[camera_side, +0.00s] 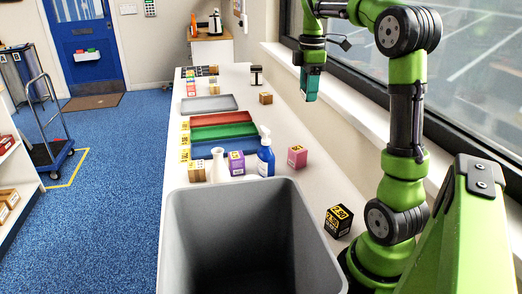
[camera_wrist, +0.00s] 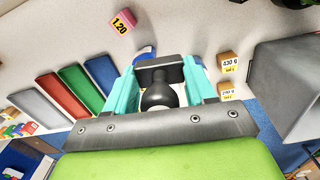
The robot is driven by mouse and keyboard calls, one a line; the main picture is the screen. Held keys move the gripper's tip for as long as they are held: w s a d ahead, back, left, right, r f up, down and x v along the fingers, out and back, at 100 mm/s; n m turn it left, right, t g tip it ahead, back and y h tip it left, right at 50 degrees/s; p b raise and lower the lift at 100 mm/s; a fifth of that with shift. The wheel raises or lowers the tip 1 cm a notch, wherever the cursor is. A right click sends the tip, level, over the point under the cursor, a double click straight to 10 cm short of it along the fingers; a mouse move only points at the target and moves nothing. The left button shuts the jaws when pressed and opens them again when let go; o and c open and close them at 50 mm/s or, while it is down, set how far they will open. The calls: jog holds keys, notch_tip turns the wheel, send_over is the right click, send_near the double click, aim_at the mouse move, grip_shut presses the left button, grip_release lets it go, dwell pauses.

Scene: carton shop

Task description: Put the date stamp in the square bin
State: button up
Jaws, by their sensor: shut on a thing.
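My gripper (camera_side: 311,88) is raised in the air on the window side of the table, with its teal fingers pointing down. In the wrist view my gripper (camera_wrist: 161,75) is shut on the date stamp (camera_wrist: 158,88), a black piece with a rounded knob and a wider rectangular end. The stamp is hard to make out in the side view. The square bin (camera_side: 183,225) is large, grey and open-topped, at the near end of the table. It looks empty, though its floor is in shadow. A grey wall of it shows in the wrist view (camera_wrist: 285,85), right of my gripper.
Beyond the bin stand a blue pump bottle (camera_side: 266,158), a purple box (camera_side: 236,163), a white bottle (camera_side: 218,165) and a pink cube (camera_side: 297,157). A black cube (camera_side: 339,220) sits right of the bin. Red (camera_side: 220,117), green and blue trays lie farther back.

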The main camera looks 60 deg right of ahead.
jog(key=w+a+m, duration=0.3)
jog(key=w+a, duration=0.1)
jog(key=a, duration=0.8)
jog(key=m, duration=0.9)
send_over(243, 289)
jog(key=s+a, duration=0.1)
jog(key=a, duration=0.1)
jog(key=shift+m, duration=0.3)
notch_tip(243, 289, down, 28)
jog(key=shift+s+d+f, duration=0.15)
jog(key=shift+f, duration=0.05)
jog(key=shift+f, duration=0.1)
jog(key=o, duration=1)
jog(key=shift+o, duration=0.2)
